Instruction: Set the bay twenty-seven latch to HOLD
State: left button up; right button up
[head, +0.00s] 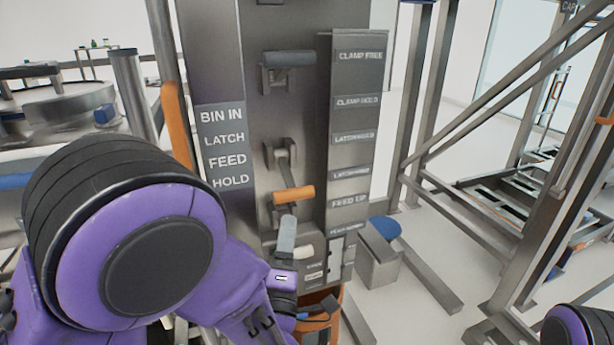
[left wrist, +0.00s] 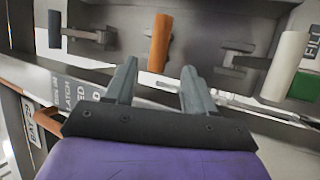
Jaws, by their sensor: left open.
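A grey panel (head: 305,25) carries several levers. A dark-handled lever (head: 289,58) is at the top, a lever with an orange handle (head: 293,194) lower down, and a cream handle (head: 303,252) near the bottom. The orange handle (left wrist: 160,42) also shows in the left wrist view, just beyond the fingertips. A label plate (head: 222,146) reads BIN IN, LATCH, FEED, HOLD. A label column (head: 358,125) to the right includes latch labels, partly unreadable. My left gripper (left wrist: 160,75) is open and empty, apart from the orange handle. My right gripper is out of view.
In the left wrist view, a cream handle (left wrist: 285,65) and a green piece (left wrist: 303,85) are at the right. An orange upright (head: 176,130) stands left of the panel.

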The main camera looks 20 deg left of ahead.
aim_at(292, 201)
pick_arm(q)
jog(key=p+x, duration=0.1)
jog(key=x, duration=0.4)
jog(key=shift+s+r+p, duration=0.1)
jog(key=shift+r+p, duration=0.2)
jog(key=shift+p, duration=0.05)
jog(key=x, duration=0.1)
jog(key=p+x, duration=0.1)
jog(key=x, duration=0.3)
jog(key=shift+w+d+f, duration=0.25)
jog(key=shift+w+a+r, duration=0.15)
jog(key=shift+w, duration=0.25)
grip_shut()
jog(key=shift+p, duration=0.3)
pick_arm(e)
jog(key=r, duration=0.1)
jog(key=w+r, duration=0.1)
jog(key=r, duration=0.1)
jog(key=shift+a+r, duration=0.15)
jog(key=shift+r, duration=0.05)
